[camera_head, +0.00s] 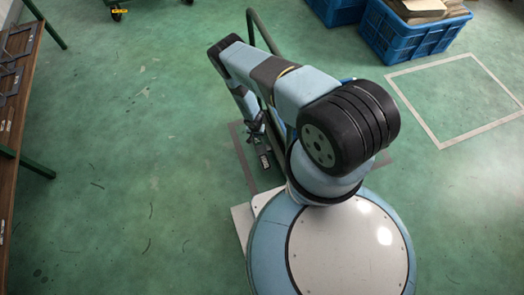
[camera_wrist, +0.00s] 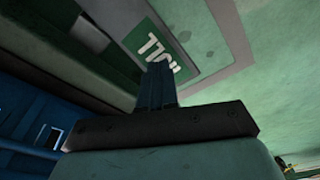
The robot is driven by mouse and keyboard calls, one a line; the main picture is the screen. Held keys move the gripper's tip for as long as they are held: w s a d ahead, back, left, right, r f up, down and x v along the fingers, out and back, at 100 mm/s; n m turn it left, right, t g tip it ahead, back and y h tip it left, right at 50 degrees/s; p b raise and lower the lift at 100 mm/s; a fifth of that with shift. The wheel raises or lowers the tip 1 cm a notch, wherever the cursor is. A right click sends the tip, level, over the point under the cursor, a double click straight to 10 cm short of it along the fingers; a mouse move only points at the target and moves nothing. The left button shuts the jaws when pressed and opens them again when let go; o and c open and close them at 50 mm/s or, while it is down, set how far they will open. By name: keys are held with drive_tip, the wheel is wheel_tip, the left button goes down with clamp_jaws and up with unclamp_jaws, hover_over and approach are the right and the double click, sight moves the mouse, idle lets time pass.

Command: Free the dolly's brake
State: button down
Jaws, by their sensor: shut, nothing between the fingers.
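The dolly is mostly hidden behind my arm in the head view. A dark bent tube (camera_head: 249,22), which looks like its push handle, rises behind the arm. I cannot pick out the brake in either view. My gripper (camera_head: 263,150) points down low beside the dolly's left side. In the wrist view my gripper (camera_wrist: 158,70) has its dark fingers together, with nothing between them. Just beyond the fingertips is a green label with white characters (camera_wrist: 163,45), partly covered by the fingers. I cannot tell whether the fingers touch anything.
A blue slatted crate (camera_wrist: 38,128) is at the left of the wrist view. Blue crates (camera_head: 408,42) stand at the upper right of the head view. An empty outlined square (camera_head: 431,136) is on the floor. A wooden bench (camera_head: 14,130) lines the left. The green floor between is clear.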

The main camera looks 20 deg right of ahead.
drive_tip(key=shift+f, duration=1.75)
idle(1.2)
drive_tip(key=shift+r, duration=3.5)
